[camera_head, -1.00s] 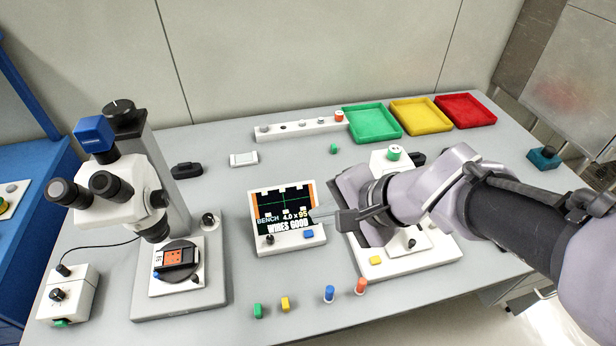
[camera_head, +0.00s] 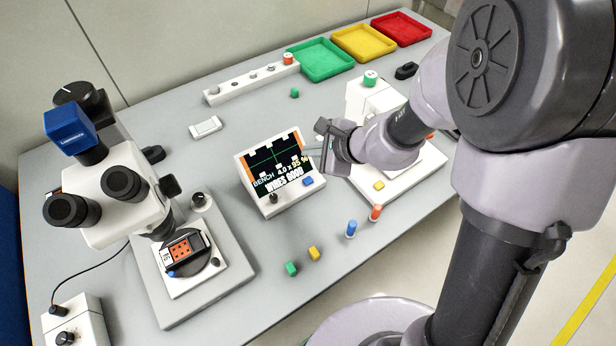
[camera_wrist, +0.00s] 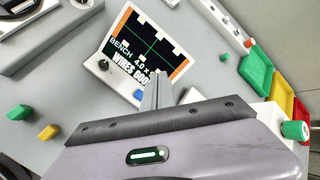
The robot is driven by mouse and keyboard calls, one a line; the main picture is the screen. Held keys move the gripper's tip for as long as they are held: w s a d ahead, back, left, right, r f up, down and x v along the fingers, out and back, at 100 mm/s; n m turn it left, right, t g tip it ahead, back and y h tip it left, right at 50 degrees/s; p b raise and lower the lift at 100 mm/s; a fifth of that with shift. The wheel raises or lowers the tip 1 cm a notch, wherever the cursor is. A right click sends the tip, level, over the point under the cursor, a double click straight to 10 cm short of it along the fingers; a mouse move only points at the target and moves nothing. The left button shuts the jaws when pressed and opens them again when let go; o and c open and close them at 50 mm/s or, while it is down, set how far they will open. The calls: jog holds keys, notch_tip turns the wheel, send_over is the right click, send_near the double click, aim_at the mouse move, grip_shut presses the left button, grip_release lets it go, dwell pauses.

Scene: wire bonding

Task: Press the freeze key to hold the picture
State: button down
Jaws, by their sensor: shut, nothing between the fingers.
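The small monitor (camera_head: 274,162) stands on the bench with a dark screen reading "BENCH 4.0 x 95 %" and "WIRES GOOD". On its front ledge are a black knob (camera_head: 273,198) and a blue key (camera_head: 308,181). No key label is readable. My gripper (camera_head: 321,148) is shut and empty at the right side of the monitor. In the wrist view the shut fingers (camera_wrist: 157,92) point at the monitor (camera_wrist: 144,47), with the blue key (camera_wrist: 138,94) just left of them. I cannot tell whether they touch the monitor.
A microscope (camera_head: 120,200) with a chip stage stands left. A white bonding machine (camera_head: 375,97) stands behind my gripper. Small green (camera_head: 291,268), yellow (camera_head: 314,253), blue (camera_head: 351,228) and orange (camera_head: 376,212) pieces lie in front. Green (camera_head: 320,60), yellow and red trays sit at the back.

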aim_at(311, 182)
notch_tip(311, 182, down, 9)
jog(key=b, duration=0.7)
jog(key=shift+r, duration=0.15)
dwell(1.5)
jog(key=shift+f+b, duration=0.4)
jog(key=shift+b, duration=0.25)
jog(key=shift+f, duration=0.4)
jog(key=shift+r, duration=0.15)
dwell(0.5)
jog(key=shift+r+p, duration=0.4)
jog(key=shift+r, duration=0.3)
notch_tip(311, 182, up, 5)
jog(key=p, duration=0.4)
jog(key=shift+r, duration=0.1)
